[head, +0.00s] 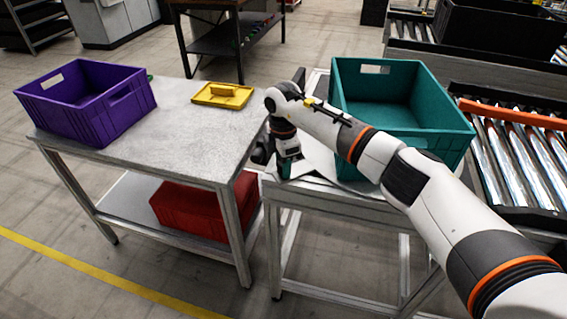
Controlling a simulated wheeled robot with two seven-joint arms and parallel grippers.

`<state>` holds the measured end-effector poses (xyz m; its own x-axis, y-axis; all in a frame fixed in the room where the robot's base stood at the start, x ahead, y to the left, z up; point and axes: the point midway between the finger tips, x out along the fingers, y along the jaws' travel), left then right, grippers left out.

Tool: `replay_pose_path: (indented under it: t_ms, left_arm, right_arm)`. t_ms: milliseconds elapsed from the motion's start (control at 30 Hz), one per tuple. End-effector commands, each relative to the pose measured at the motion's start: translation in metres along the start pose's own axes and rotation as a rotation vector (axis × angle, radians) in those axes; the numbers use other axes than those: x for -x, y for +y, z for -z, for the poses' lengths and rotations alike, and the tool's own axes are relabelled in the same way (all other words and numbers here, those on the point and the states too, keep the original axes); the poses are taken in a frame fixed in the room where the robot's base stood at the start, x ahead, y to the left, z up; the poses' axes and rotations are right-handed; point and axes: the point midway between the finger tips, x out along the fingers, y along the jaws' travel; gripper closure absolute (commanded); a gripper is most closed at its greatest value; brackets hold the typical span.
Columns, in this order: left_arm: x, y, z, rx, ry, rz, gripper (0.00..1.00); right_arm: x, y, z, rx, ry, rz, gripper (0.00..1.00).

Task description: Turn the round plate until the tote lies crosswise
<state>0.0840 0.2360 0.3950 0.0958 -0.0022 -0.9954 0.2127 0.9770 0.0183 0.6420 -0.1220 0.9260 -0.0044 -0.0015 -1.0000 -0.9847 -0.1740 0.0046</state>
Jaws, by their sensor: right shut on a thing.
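The teal tote (410,142) stands upright and open on the stand at the right. The end wall with its handle slot faces the back, and one corner points to the front right. The round plate (318,158) shows as a pale grey sliver under and left of the tote; the tote and my right arm hide most of it. My right gripper (285,168) points down at the plate's left edge and is shut on the plate there. Its fingertips are small and partly hidden. My left gripper is not in view.
A table on the left carries a purple tote (88,103) and a yellow lid-like piece (222,95). A red bin (200,207) sits on its lower shelf. A roller conveyor (525,165) with an orange rail (515,113) runs close to the teal tote's right. A black crate (500,30) is behind.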

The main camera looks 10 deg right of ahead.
Motion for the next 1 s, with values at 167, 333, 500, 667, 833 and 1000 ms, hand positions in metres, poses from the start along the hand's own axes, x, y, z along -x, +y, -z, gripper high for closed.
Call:
replay_pose_path:
  t_ms: [167, 333, 500, 667, 833, 1000]
  left_arm:
    - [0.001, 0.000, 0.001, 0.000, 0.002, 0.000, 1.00]
    - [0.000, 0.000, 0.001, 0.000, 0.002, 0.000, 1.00]
    - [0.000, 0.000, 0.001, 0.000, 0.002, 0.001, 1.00]
    - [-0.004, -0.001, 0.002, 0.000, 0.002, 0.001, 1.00]
    - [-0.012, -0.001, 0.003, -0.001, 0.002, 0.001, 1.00]
    - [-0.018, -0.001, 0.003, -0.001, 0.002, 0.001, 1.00]
  right_arm:
    - [0.006, -0.004, 0.001, -0.004, -0.001, 0.019, 0.50]
    - [0.004, -0.003, 0.001, -0.003, -0.001, 0.013, 0.44]
    - [0.005, -0.003, 0.000, -0.002, -0.001, 0.011, 0.44]
    - [0.020, -0.003, 0.000, 0.000, -0.001, 0.014, 0.44]
    - [0.055, -0.004, 0.000, -0.001, 0.000, 0.016, 0.44]
    - [0.091, -0.004, 0.000, -0.002, 0.000, 0.015, 0.44]
